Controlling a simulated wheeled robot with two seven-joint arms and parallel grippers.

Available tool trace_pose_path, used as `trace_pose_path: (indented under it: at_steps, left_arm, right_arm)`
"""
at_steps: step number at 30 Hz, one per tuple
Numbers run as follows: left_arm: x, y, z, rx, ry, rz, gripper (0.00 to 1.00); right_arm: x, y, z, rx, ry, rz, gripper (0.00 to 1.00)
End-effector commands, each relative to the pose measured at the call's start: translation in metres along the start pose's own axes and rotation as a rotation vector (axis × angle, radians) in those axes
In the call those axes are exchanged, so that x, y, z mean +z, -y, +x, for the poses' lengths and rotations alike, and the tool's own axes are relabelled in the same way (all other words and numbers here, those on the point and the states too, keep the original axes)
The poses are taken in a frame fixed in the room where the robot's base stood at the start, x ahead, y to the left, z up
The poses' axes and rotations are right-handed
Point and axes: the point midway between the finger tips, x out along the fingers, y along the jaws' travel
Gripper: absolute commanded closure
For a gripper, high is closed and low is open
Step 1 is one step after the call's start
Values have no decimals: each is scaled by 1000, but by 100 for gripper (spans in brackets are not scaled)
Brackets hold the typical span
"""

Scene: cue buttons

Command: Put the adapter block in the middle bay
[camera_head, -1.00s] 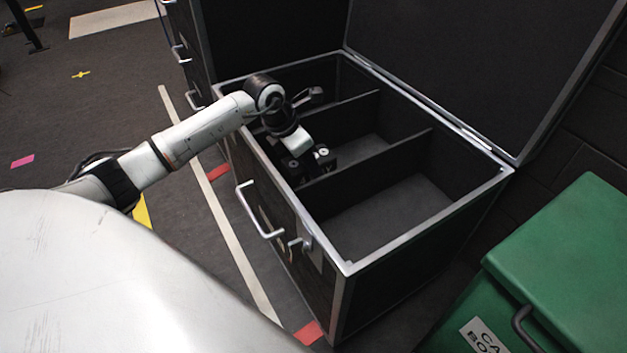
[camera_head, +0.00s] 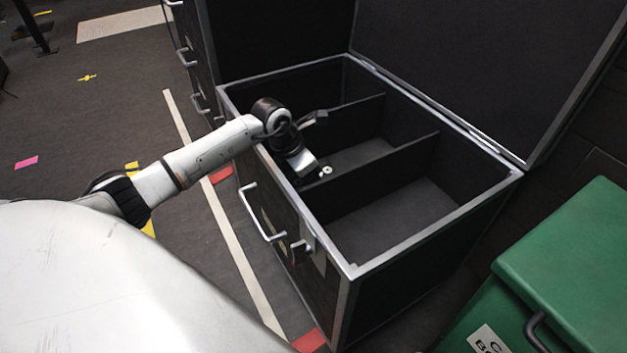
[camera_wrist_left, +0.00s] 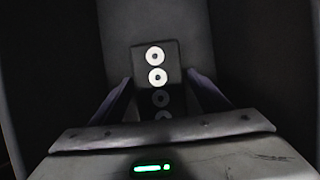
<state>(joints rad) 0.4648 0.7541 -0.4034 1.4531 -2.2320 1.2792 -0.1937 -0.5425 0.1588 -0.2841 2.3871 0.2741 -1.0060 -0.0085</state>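The adapter block (camera_wrist_left: 157,66) is a dark block with white rings on its face. It sits between the two fingers of my left gripper (camera_wrist_left: 159,82) in the left wrist view, with the fingertips against its sides. In the head view my left gripper (camera_head: 312,172) reaches down into the middle bay (camera_head: 362,153) near the case's front wall. Only a small ringed part of the block (camera_head: 326,171) shows there, beside the nearer divider. The block's underside is hidden, so I cannot tell whether it touches the bay floor. My right gripper is not in view.
The open black case (camera_head: 432,239) has metal rims and two dividers, with a raised lid (camera_head: 480,70) behind. The near bay (camera_head: 395,220) looks empty. A green box (camera_head: 570,260) stands at right. Floor with tape marks lies at left.

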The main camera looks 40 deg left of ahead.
Motion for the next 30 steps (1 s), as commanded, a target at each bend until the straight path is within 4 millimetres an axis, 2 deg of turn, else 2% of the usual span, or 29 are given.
trace_pose_path:
  at_steps: [5, 8, 12, 21, 25, 30]
  left_arm:
    - [1, 0, -3, 0, 1, 0, 30]
    - [2, -1, -12, 2, 1, 1, 30]
    - [2, -1, -40, 3, 0, 3, 30]
    - [2, 0, -101, 2, 0, 3, 30]
    - [1, 0, -115, 1, 0, 0, 30]
    - [1, 0, -122, 0, -1, 1, 30]
  right_arm:
    - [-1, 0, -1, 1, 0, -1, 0]
    - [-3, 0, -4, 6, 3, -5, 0]
    - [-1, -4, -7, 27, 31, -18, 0]
    - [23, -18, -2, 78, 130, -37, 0]
    - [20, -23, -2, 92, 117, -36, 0]
    - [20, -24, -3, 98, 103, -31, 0]
